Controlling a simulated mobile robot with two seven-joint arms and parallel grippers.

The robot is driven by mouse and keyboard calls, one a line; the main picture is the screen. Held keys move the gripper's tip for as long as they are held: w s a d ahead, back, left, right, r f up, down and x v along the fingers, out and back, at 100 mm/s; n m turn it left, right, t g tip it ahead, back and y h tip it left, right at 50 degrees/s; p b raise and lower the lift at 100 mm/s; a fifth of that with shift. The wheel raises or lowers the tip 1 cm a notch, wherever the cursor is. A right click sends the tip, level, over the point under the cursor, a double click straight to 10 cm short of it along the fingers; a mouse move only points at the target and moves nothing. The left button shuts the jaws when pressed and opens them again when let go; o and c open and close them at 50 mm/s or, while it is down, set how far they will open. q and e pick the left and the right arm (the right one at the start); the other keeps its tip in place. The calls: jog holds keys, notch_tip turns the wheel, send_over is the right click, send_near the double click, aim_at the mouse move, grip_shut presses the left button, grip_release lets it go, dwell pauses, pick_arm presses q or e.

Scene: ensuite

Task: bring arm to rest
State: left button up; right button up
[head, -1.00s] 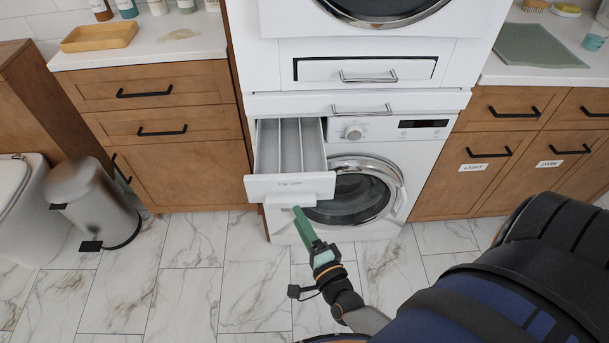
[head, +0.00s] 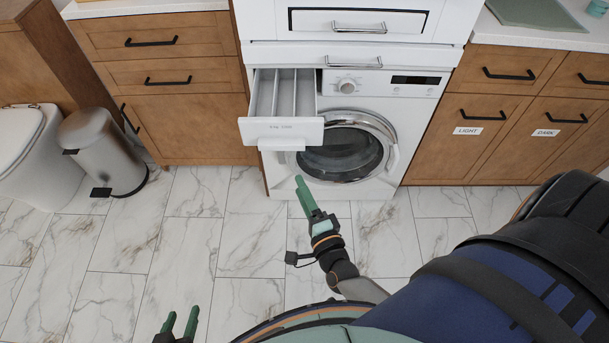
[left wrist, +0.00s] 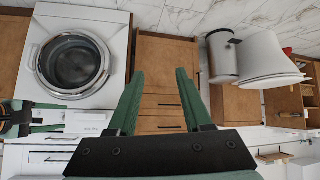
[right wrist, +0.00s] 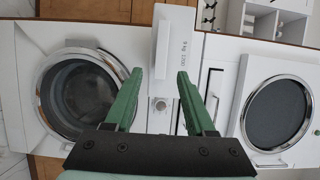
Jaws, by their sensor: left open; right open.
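My left gripper (head: 180,322) is open and empty at the bottom edge of the head view, over the floor and well back from the machines. It also shows in the left wrist view (left wrist: 158,85), with nothing between its fingers. My right gripper (head: 301,186) is open and empty in front of the washing machine (head: 345,155), just below and apart from the pulled-out detergent drawer (head: 282,132). In the right wrist view, the drawer front (right wrist: 175,50) appears beyond the open fingers (right wrist: 158,80).
Wooden cabinets stand left (head: 165,90) and right (head: 480,110) of the machine. A grey pedal bin (head: 103,150) and a white toilet (head: 30,150) are at the left. The marble-tiled floor (head: 170,240) is clear in front.

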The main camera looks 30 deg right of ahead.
pick_arm(q)
jog(key=shift+w, duration=0.1)
pick_arm(e)
jog(key=shift+w, duration=0.1)
pick_arm(q)
jog(key=shift+r, duration=0.15)
jog(key=s+a+r+y+p, duration=0.1)
jog(key=a+r+p, duration=0.2)
jog(key=r+p, duration=0.5)
jog(key=p, duration=0.2)
jog(key=shift+s+n+p, duration=0.3)
jog(key=shift+p, duration=0.05)
pick_arm(e)
jog(key=s+a+r+n+g+y, duration=0.1)
jog(key=s+n+g, duration=0.3)
jog(key=n, duration=0.7)
jog(key=s+a+r+n+g+y, duration=0.2)
jog(key=s+a+n+g+y, duration=0.1)
jog(key=s+n, duration=0.5)
jog(key=n+g+y, duration=0.1)
jog(key=n, duration=0.1)
jog(key=shift+s+a+n, duration=0.15)
jog(key=shift+n, duration=0.25)
pick_arm(q)
jog(key=shift+w+d, duration=0.1)
jog(key=shift+w, duration=0.05)
pick_arm(e)
jog(key=shift+g, duration=0.3)
pick_arm(q)
jog(key=shift+d+r, duration=0.1)
